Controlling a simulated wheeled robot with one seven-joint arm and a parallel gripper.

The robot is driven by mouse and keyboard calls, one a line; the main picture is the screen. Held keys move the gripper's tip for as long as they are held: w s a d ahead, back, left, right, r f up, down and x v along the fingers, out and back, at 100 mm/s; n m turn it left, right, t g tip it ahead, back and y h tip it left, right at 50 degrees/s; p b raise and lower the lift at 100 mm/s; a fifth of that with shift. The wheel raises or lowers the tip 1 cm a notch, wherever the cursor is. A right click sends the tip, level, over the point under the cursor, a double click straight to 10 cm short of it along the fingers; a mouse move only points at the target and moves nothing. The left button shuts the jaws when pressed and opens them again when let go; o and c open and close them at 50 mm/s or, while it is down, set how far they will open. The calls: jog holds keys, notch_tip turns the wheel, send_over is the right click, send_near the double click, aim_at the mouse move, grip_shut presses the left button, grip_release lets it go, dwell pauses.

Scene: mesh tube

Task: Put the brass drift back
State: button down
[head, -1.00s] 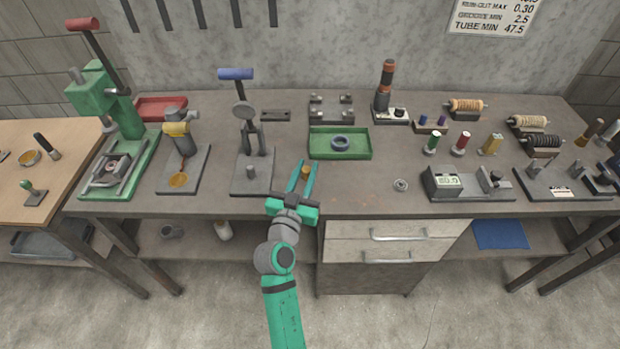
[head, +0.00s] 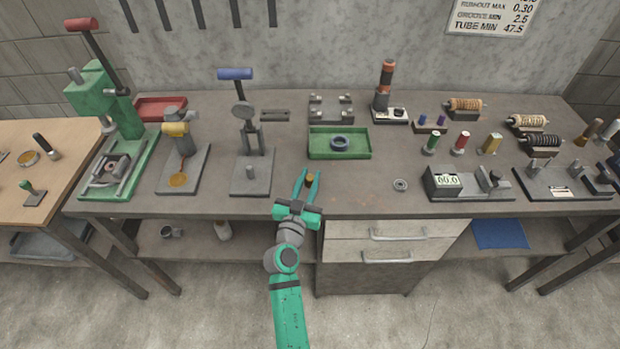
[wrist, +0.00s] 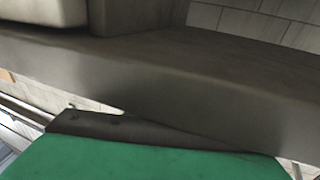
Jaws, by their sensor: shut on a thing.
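The brass drift (head: 309,182) is a short brass-coloured piece between the fingers of my gripper (head: 308,180) in the head view. My gripper is shut on it, over the front edge of the bench, left of centre. Most of the drift is hidden by the fingers, and I cannot tell whether it touches the bench. The wrist view shows a green part of my gripper and the bench edge (wrist: 200,90); the drift does not show there.
A green tray (head: 322,153) with a dark ring (head: 340,143) stands behind my gripper. A blue-handled press (head: 251,178) stands to the left. A small metal ring (head: 400,184) and a gauge with a display (head: 470,186) lie to the right. The bench top between is clear.

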jog(key=shift+f, duration=0.25)
jog(key=shift+d+f, duration=0.1)
jog(key=shift+f, duration=0.4)
jog(key=c, duration=1.5)
grip_release()
jog(key=shift+s+f, duration=0.15)
jog(key=shift+r, duration=0.5)
jog(key=v, duration=1.1)
jog(key=shift+s+r, duration=0.4)
jog(key=shift+w, duration=0.1)
